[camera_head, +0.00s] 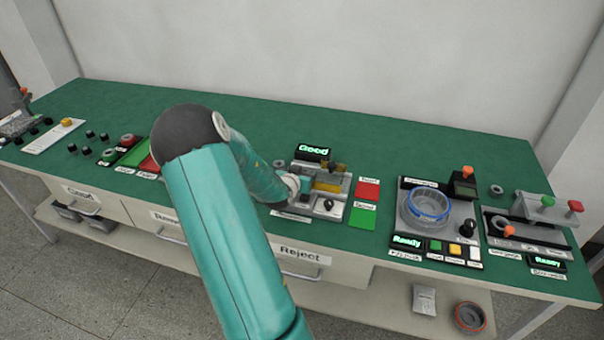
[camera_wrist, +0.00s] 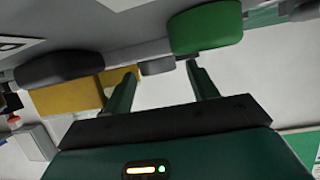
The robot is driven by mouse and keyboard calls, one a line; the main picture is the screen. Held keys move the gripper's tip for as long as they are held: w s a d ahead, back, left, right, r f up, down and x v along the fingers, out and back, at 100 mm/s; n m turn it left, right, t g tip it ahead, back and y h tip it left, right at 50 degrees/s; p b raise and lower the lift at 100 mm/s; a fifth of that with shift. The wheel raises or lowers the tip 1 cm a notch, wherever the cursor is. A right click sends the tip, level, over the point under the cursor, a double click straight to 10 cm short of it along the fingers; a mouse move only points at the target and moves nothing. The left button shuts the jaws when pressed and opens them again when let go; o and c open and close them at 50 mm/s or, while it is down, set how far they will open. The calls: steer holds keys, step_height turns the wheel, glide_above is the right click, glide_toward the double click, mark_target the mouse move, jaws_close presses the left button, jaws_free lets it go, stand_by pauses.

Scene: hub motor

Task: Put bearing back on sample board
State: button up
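My gripper (camera_wrist: 160,85) is open in the wrist view, its two dark green fingers apart. A small grey piece (camera_wrist: 157,66) shows just beyond the fingertips; I cannot tell whether it is the bearing. In the head view my teal arm reaches to the grey fixture (camera_head: 327,203) under a lit "Good" display (camera_head: 313,151), and the gripper end is partly hidden there. A small grey ring (camera_head: 497,190) lies at the right of the table and could be a bearing. No sample board can be made out for certain; a white board (camera_head: 52,137) lies at the far left.
Red (camera_head: 367,190) and green (camera_head: 362,215) pads lie right of the fixture. A grey round station with a blue ring (camera_head: 428,205) and a "Ready" gauge (camera_head: 545,220) stand farther right. A green cylinder (camera_wrist: 205,27) is close to my fingers. The table's back (camera_head: 420,135) is clear.

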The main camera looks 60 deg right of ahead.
steer(key=shift+s, duration=0.15)
steer(key=shift+a+f, duration=0.1)
steer(key=shift+a, duration=0.1)
steer(key=v, duration=1.3)
steer(key=shift+r, duration=0.3)
steer(key=shift+a, duration=0.15)
